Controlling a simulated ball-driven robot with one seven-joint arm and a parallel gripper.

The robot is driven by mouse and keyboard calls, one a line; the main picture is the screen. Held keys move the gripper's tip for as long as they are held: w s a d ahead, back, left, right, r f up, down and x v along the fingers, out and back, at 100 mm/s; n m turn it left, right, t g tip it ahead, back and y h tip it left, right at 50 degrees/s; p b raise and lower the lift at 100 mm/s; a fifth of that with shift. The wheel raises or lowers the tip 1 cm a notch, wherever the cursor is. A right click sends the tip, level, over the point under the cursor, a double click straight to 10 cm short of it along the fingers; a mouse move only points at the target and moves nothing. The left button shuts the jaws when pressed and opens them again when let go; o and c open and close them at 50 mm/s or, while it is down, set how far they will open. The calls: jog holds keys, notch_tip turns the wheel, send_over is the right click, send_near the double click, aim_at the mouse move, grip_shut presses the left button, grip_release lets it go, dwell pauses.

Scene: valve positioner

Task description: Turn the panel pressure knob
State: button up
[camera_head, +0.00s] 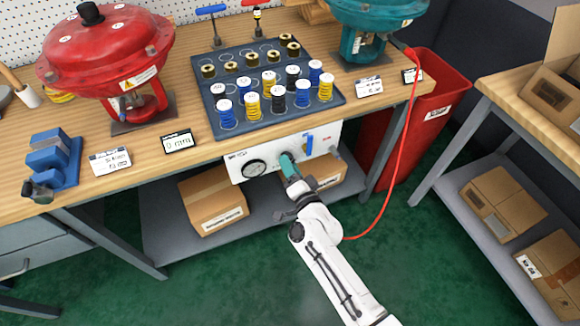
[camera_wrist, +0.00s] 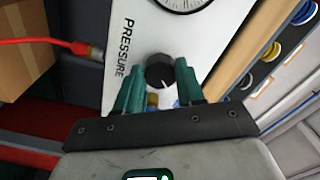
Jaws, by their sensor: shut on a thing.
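The black pressure knob (camera_wrist: 160,72) sits on the white panel (camera_wrist: 122,62), beside the printed word PRESSURE. In the wrist view its white pointer mark shows on the face. My gripper's teal fingers (camera_wrist: 161,92) are on both sides of the knob and shut on it. In the head view the panel (camera_head: 323,141) hangs under the front edge of the bench, and my gripper (camera_head: 287,160) reaches it from the front right. The knob is hidden there behind the fingers. A round gauge (camera_head: 254,168) is left of my gripper on the panel.
A blue lever (camera_head: 309,145) is right of my gripper on the panel. A red hose (camera_head: 408,120) hangs down at the right. A cardboard box (camera_head: 212,200) stands on the lower shelf. A dark tray (camera_head: 222,128) with several springs and rings lies on the bench above.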

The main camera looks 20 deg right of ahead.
jog(key=o, duration=1)
jog(key=shift+o, duration=0.2)
jog(key=shift+s, duration=0.15)
jog(key=s+p, duration=0.1)
jog(key=s, duration=0.9)
jog(key=shift+s, duration=0.3)
